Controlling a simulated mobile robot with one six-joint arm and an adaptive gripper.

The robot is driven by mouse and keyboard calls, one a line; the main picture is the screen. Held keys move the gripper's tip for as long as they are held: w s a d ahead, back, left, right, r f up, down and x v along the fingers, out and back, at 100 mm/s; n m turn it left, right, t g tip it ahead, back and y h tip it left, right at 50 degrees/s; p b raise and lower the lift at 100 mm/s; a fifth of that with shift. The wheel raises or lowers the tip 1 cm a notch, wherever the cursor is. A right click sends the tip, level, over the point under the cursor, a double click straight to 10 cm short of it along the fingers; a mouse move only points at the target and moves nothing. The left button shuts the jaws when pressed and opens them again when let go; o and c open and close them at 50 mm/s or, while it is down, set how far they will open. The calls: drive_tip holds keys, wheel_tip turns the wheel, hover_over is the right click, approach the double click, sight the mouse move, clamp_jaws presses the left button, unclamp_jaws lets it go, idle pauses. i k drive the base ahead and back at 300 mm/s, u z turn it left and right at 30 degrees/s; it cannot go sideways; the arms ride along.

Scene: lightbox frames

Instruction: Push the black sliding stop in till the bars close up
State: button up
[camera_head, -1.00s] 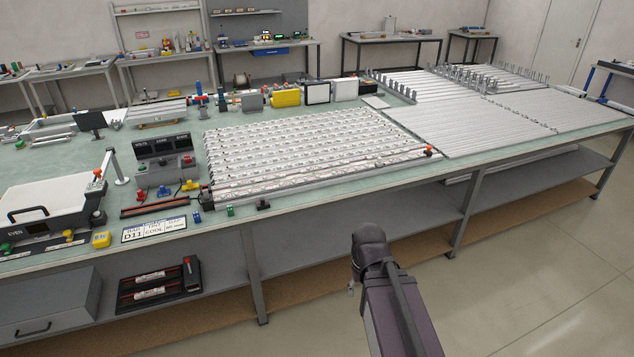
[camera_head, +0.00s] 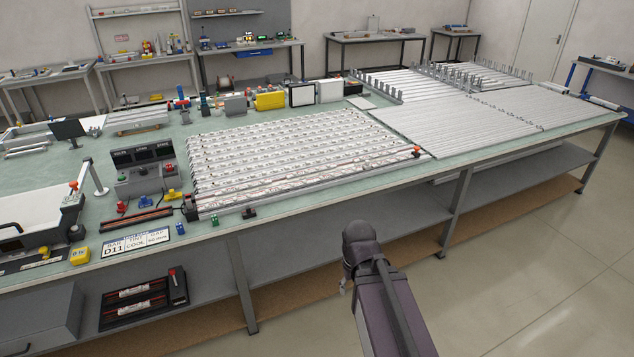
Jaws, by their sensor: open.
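The bars (camera_head: 300,150) are a wide bed of long white strips lying side by side in a frame on the green-topped bench. A small black block (camera_head: 190,208) sits at the bed's near left corner, and another small black piece (camera_head: 249,213) stands at the bench's front edge. I cannot tell which of them is the sliding stop, and gaps between the bars are too small to judge. My arm shows at the lower middle, in front of the bench and apart from it. My gripper is not visible.
An orange knob (camera_head: 416,150) marks the bed's right corner. A control box (camera_head: 142,172) with displays, a label plate (camera_head: 139,242) and small coloured blocks stand left of the bed. More grey bars (camera_head: 455,125) cover the bench's right side. The floor in front is clear.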

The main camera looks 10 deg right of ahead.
sight(415, 153)
drive_tip(key=i, duration=0.85)
drive_tip(key=u, duration=0.05)
